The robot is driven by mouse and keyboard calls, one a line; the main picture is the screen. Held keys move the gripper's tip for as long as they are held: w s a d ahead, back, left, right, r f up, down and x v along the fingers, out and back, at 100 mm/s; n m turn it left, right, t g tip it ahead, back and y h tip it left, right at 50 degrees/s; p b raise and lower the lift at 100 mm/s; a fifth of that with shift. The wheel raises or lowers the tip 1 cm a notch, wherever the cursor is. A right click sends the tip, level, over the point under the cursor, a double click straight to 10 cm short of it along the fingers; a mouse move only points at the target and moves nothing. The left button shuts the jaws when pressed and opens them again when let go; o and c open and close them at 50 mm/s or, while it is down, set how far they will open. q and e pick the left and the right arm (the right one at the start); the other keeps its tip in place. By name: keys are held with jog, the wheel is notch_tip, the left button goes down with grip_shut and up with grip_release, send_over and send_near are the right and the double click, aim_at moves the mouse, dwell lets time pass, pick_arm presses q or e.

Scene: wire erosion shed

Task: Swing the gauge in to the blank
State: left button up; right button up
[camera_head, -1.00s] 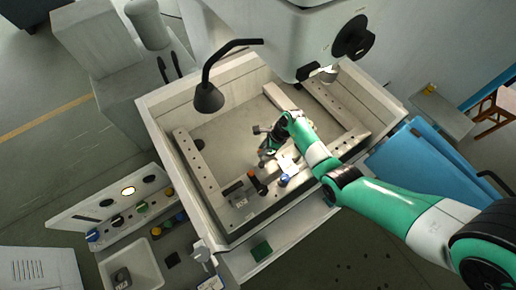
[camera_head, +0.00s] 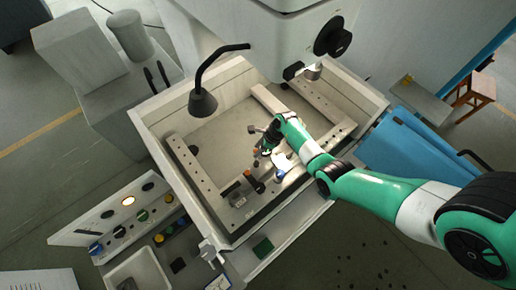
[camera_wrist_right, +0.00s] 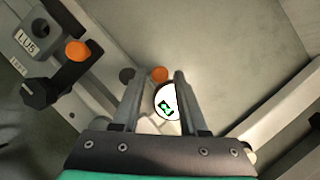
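In the right wrist view, a round white dial with a green mark, seemingly the gauge (camera_wrist_right: 164,101), sits between the fingers of my right gripper (camera_wrist_right: 155,76). The fingers are spread, with a gap on the dial's left; the right finger is close to or overlapping its edge. Contact cannot be told. In the head view, my right gripper (camera_head: 267,147) is low inside the machine's tank, and the gauge is not clear there. A dark block labelled LU5 (camera_wrist_right: 38,42) with an orange knob (camera_wrist_right: 78,52) lies to the left. I cannot pick out the blank for sure. My left gripper is out of view.
The tank's pale walls (camera_head: 163,150) surround the work area, with a drilled rail (camera_head: 190,165) on the left. A black lamp (camera_head: 202,102) overhangs it. A control panel (camera_head: 125,215) stands front left, blue doors (camera_head: 415,125) at right. The tank floor's rear left is clear.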

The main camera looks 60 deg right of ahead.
aim_at(269, 154)
jog(key=shift+o, duration=0.8)
jog(key=shift+r, duration=0.25)
jog(key=p+v, duration=0.3)
jog(key=v, duration=0.8)
jog(key=shift+s, duration=0.1)
jog(key=shift+r, duration=0.1)
